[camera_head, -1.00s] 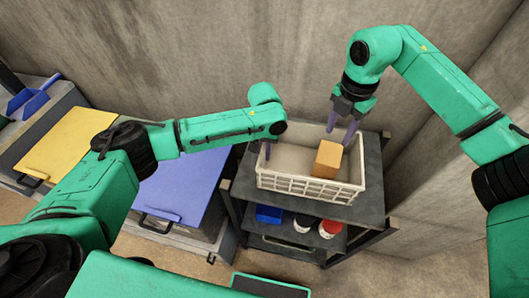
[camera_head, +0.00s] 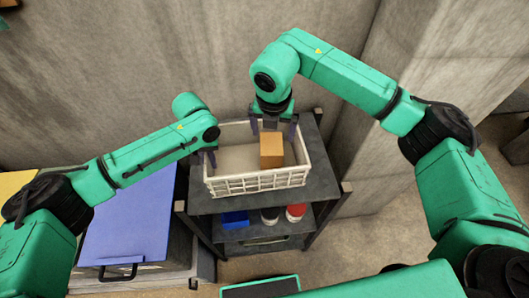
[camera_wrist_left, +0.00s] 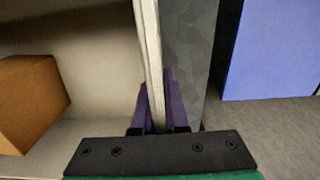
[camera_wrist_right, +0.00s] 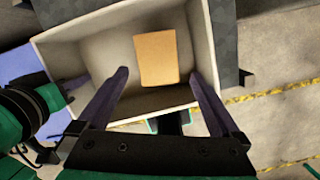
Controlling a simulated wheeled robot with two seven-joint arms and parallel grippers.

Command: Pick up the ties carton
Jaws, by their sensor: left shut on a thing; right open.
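An orange-brown carton (camera_head: 271,150) stands inside a white basket (camera_head: 256,182), toward its right side; whether it is the ties carton I cannot read. It also shows in the left wrist view (camera_wrist_left: 30,100) and right wrist view (camera_wrist_right: 157,57). My left gripper (camera_head: 208,158) is shut on the basket's left wall, which runs between its fingers in the left wrist view (camera_wrist_left: 160,112). My right gripper (camera_head: 273,127) is open and empty above the basket's back part, pointing down. In the right wrist view its fingers (camera_wrist_right: 160,80) are spread, with the carton beyond and between them, apart from both.
The basket sits on the top of a dark shelf (camera_head: 318,165). Its lower level holds a blue item (camera_head: 235,219), a dark-lidded jar (camera_head: 270,215) and a red-lidded jar (camera_head: 296,212). A blue-lidded bin (camera_head: 130,220) stands left. A concrete wall (camera_head: 150,60) is close behind.

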